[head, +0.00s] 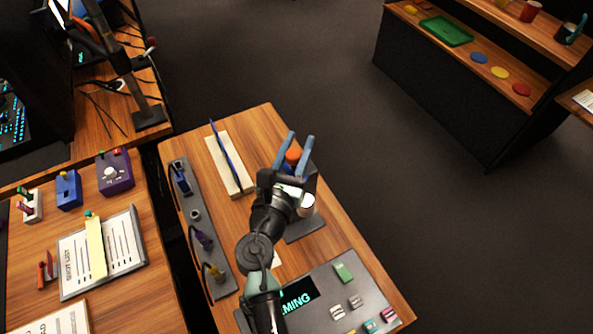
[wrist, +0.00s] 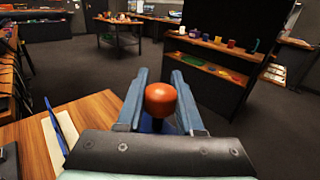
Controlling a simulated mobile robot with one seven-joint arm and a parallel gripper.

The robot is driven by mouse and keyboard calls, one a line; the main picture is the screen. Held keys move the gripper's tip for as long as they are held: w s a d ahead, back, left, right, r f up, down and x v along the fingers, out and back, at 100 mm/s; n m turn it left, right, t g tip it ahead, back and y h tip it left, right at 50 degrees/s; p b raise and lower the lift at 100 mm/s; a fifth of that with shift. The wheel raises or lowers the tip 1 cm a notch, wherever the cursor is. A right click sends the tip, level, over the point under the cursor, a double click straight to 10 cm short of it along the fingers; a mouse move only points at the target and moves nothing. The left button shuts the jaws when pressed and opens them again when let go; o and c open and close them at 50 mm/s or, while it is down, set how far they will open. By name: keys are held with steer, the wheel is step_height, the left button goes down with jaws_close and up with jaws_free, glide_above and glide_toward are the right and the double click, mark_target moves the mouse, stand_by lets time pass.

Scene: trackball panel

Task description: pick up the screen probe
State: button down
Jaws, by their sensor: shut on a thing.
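My gripper (head: 300,140) is over the right part of the middle wooden table in the head view. Its blue fingers are shut on an orange round-topped piece (head: 292,157) that looks like the screen probe. In the wrist view the orange knob (wrist: 160,98) sits between the two fingers, with a dark stem below it. The lower end of the piece is hidden by my gripper. I cannot tell whether it touches anything below.
A pale wooden block (head: 242,186) with a thin blue upright piece is left of my gripper. A grey strip with plugs (head: 220,258) lines the table's left edge. A grey panel (head: 262,310) with buttons is at the front. A dark shelf (head: 430,90) stands back right.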

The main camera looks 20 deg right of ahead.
steer(key=shift+r, duration=0.2)
step_height(320, 180, up, 20)
steer(key=p, duration=0.8)
steer(key=shift+f+p, duration=0.25)
steer(key=shift+p, duration=0.05)
